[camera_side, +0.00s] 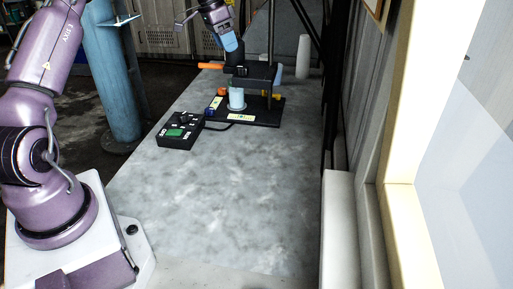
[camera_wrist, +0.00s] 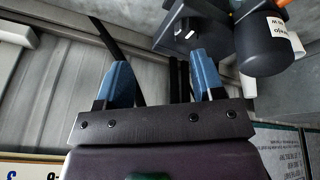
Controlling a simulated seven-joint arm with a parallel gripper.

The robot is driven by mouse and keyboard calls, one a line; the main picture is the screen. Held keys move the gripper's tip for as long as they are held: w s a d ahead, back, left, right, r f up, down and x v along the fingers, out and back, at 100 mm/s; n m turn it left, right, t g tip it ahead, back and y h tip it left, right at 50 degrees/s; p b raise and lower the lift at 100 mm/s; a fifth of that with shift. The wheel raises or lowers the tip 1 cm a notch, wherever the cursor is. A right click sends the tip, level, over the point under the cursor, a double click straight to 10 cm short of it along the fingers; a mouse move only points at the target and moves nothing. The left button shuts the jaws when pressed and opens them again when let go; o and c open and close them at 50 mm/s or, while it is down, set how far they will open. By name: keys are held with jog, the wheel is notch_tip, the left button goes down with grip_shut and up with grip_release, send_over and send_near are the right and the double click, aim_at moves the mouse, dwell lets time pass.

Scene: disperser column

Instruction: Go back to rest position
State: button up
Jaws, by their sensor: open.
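My gripper (camera_side: 230,42) is at the top middle of the side view, close to the upper part of the disperser column. In the wrist view its two blue fingers (camera_wrist: 162,82) stand apart with nothing between them. The disperser (camera_side: 262,76) is a dark device on a black base plate (camera_side: 262,112), with an orange handle (camera_side: 210,66) at its left. A pale cup (camera_side: 236,99) stands under its head. In the wrist view the dark disperser body (camera_wrist: 264,50) is just beyond the right finger. From these views I cannot tell whether gripper and disperser touch.
A black control box (camera_side: 180,130) with a green display sits left of the base, joined by a cable. A white cylinder (camera_side: 303,56) stands at the back right. The front of the grey table (camera_side: 225,205) is clear.

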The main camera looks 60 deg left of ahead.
jog(key=s+d+r+n+g+y, duration=0.1)
jog(key=s+d, duration=0.1)
jog(key=d, duration=0.3)
jog(key=s+d+r+n, duration=0.1)
jog(key=s+d+r, duration=0.15)
jog(key=d, duration=0.25)
jog(key=s+d+r+t, duration=0.1)
jog(key=s+d+r, duration=0.1)
jog(key=s+d, duration=0.6)
jog(key=s+d+r+t+y, duration=0.1)
jog(key=s+d+t, duration=0.1)
jog(key=s+d, duration=0.7)
jog(key=s, duration=0.6)
jog(key=shift+s+r, duration=0.35)
jog(key=shift+r, duration=0.05)
